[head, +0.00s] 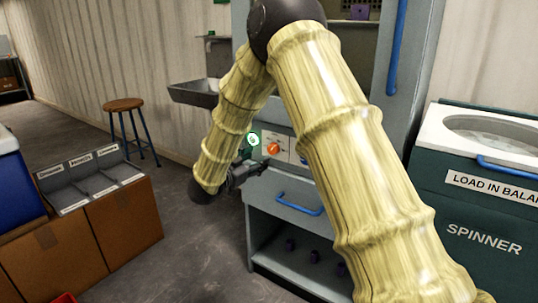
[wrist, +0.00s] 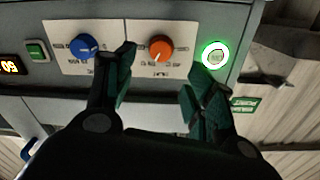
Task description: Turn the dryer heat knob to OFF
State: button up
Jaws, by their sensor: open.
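An orange knob (head: 272,148) sits on a white label plate on the grey cabinet front, and it also shows in the wrist view (wrist: 161,48). A blue knob (wrist: 84,46) sits on its own plate to the left in the wrist view. The lettering around both knobs is too small to read, so I cannot tell their settings. My gripper (wrist: 160,75) is open and empty, its dark green fingers pointing at the panel. The orange knob appears between the fingertips, apart from them. In the head view my gripper (head: 240,175) is just left of and below the orange knob.
A green-ringed button (wrist: 215,57) is beside the right fingertip in the wrist view. A green switch (wrist: 37,51) and lit display (wrist: 10,66) are at left. A blue drawer handle (head: 299,203) lies below the panel; the spinner (head: 483,225) stands right.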

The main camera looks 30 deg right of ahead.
aim_at(271, 149)
jog(key=b+x, duration=0.1)
jog(key=x, duration=0.7)
jog(key=c, duration=1)
